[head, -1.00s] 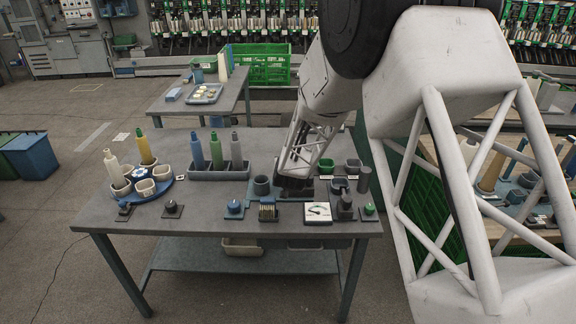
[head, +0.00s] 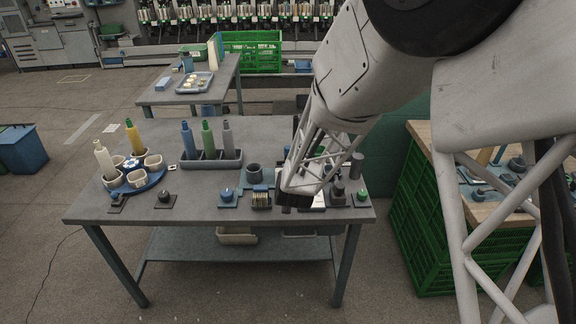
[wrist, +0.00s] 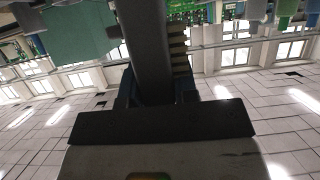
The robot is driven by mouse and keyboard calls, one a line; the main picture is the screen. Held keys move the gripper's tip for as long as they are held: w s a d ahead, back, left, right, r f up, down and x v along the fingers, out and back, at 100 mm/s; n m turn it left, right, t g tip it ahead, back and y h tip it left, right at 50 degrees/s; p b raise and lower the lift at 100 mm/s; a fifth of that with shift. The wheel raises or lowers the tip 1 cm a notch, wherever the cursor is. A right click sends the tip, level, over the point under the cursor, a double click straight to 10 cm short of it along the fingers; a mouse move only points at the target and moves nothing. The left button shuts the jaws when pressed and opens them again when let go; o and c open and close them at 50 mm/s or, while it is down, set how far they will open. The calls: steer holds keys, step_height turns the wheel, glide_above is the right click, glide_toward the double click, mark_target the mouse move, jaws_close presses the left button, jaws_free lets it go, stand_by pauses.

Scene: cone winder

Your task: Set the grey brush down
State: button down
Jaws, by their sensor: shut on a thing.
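My gripper (head: 293,198) is low over the right part of the grey workbench (head: 160,212) in the head view, near its front row. In the wrist view its two blue-grey fingers (wrist: 154,88) are shut on a dark grey bar, which I take to be the grey brush (wrist: 147,40). The bar runs from between the fingers to the picture's upper edge. Its far end is cut off in that view. In the head view the arm hides most of it. I cannot tell whether the brush touches anything.
A grey rack with three bobbins (head: 210,162) and a round blue tray with cups (head: 140,178) stand to the left. A grey cup (head: 253,173), a blue knob (head: 228,197) and a striped block (head: 261,198) are close left of the gripper. Bare bench lies left of the knob.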

steer(key=shift+s+d, duration=0.1)
steer(key=shift+s, duration=0.4)
steer(key=shift+w+r, duration=0.1)
stand_by(0.5)
steer(key=w+d+r, duration=1.4)
steer(key=w+d, duration=0.1)
steer(key=shift+w+d+r, duration=0.25)
steer(key=shift+w, duration=0.1)
steer(key=shift+a, duration=0.1)
